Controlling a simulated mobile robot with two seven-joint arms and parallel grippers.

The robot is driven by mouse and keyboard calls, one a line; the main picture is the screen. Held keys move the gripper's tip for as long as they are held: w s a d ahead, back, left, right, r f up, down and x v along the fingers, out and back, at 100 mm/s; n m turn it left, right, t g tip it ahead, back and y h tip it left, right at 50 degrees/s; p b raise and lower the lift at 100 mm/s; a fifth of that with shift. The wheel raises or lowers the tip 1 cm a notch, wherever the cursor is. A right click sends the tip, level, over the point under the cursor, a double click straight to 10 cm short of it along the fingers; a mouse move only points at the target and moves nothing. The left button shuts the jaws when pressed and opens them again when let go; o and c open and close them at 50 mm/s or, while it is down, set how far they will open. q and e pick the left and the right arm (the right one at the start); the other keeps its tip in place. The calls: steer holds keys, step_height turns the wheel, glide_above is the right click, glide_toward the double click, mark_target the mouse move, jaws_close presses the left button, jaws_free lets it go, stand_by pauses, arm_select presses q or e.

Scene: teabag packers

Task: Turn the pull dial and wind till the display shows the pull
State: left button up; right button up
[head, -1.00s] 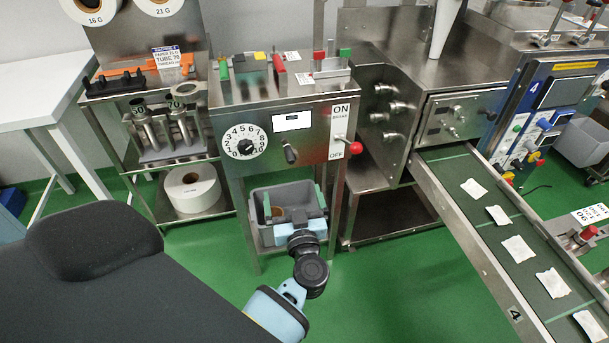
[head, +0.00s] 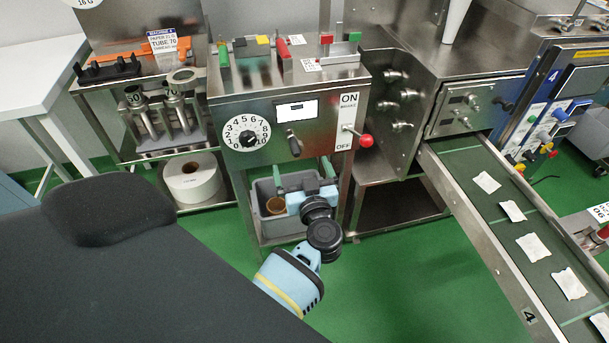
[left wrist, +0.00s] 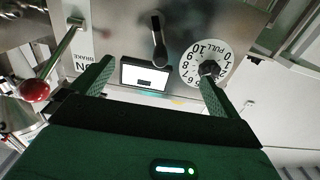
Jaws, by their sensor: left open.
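The round white pull dial (head: 247,134), numbered 0 to 10 with a black knob, is on the front of the steel cabinet (head: 325,140). To its right are a small lit display (head: 297,111) and a black-handled winding lever (head: 293,143). The figure on the display is too small to read. My left gripper (head: 301,172) is open and empty, below the panel with its green fingers pointing up toward it. In the left wrist view, the dial (left wrist: 207,65) appears upside down behind one fingertip, and the display (left wrist: 145,77) lies between the fingers. My right gripper is not in view.
A brake lever with a red ball (head: 366,141) sticks out at the panel's right, by the ON/OFF plate. A grey bin (head: 268,227) is under the cabinet. A paper reel (head: 192,177) stands at left, and a conveyor (head: 465,165) runs at right.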

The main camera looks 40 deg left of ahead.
mark_target(297, 155)
arm_select(q)
steer(key=b+x, duration=0.1)
steer(key=x, duration=0.4)
steer(key=shift+w+a+r, duration=0.1)
steer(key=shift+a+r, duration=0.05)
steer(key=shift+a, duration=0.05)
steer(key=shift+x, duration=0.75)
steer(key=shift+w+a+p, duration=0.35)
steer(key=shift+w+a, duration=0.1)
steer(key=shift+a, duration=0.15)
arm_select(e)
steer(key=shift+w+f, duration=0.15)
arm_select(q)
steer(key=c, duration=2)
steer(key=shift+o, duration=0.2)
